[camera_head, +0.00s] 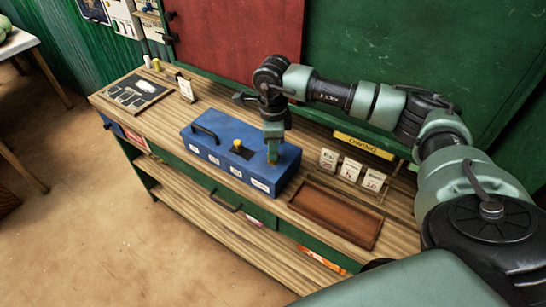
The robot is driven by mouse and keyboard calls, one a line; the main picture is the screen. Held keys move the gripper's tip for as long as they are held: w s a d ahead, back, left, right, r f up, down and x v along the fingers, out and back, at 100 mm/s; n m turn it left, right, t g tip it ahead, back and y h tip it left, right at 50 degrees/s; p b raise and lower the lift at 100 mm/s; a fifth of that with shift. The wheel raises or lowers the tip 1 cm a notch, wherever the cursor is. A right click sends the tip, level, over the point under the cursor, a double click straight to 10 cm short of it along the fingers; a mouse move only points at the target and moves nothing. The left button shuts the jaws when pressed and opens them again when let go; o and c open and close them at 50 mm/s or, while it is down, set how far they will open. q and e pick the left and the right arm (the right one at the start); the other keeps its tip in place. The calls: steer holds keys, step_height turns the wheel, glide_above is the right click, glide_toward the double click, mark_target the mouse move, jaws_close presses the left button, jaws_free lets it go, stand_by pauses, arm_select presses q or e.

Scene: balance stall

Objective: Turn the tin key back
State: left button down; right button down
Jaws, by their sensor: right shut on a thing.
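A blue tin box (222,160) with a black handle (205,133) on its left part and several small white labels along its front stands on the wooden counter. A yellow knob on a dark base (238,147) sits on its lid, left of my right gripper. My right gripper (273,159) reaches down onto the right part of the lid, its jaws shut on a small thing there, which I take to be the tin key. The key itself is hidden by the fingers. My left gripper is not in view.
A brown wooden tray (335,214) lies empty to the right of the tin. Price cards (349,169) stand behind it under a yellow sign (363,145). A dark board (137,93) and a small card (186,89) are at the counter's left. Green and red walls close off the back.

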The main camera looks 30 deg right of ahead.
steer(key=n+b, duration=0.4)
steer(key=n, duration=0.1)
steer(key=shift+f+n+b, duration=0.15)
steer(key=shift+n+b, duration=0.15)
steer(key=shift+b, duration=0.05)
steer(key=n+b, duration=0.1)
steer(key=n, duration=0.1)
steer(key=shift+n+b, duration=0.3)
steer(key=shift+b, duration=0.05)
steer(key=shift+r+n+b, duration=0.2)
steer(key=shift+n+b, duration=0.5)
steer(key=shift+n, duration=0.5)
steer(key=c, duration=1.5)
jaws_free()
step_height(320, 180, up, 8)
steer(key=shift+f+b, duration=0.1)
steer(key=shift+b, duration=0.6)
